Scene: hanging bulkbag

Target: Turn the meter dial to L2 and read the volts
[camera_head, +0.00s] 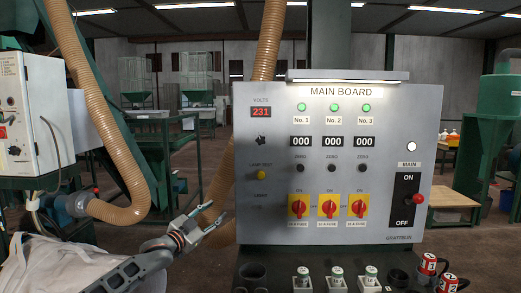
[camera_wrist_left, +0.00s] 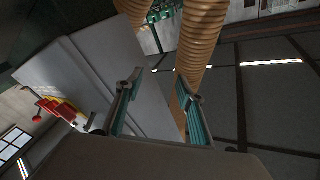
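The main board (camera_head: 420,110) is a grey upright panel. Its red volts display (camera_head: 261,112) reads 231. A small black meter dial (camera_head: 261,140) sits just below the display; its labels and pointed position are too small to tell. My left gripper (camera_head: 216,215) is open and empty, low and to the left of the board, below the dial and apart from it. In the left wrist view its two teal-padded fingers (camera_wrist_left: 160,105) are spread, with the board's side (camera_wrist_left: 90,85) behind them. My right gripper is in neither view.
Red rotary switches (camera_head: 328,207) on yellow plates, a yellow lamp-test button (camera_head: 262,174) and a black main switch (camera_head: 407,199) are on the board. Plugs (camera_head: 336,278) stand on the ledge below. A ribbed tan hose (camera_head: 268,45) hangs behind the board. A white bag (camera_head: 60,270) lies at lower left.

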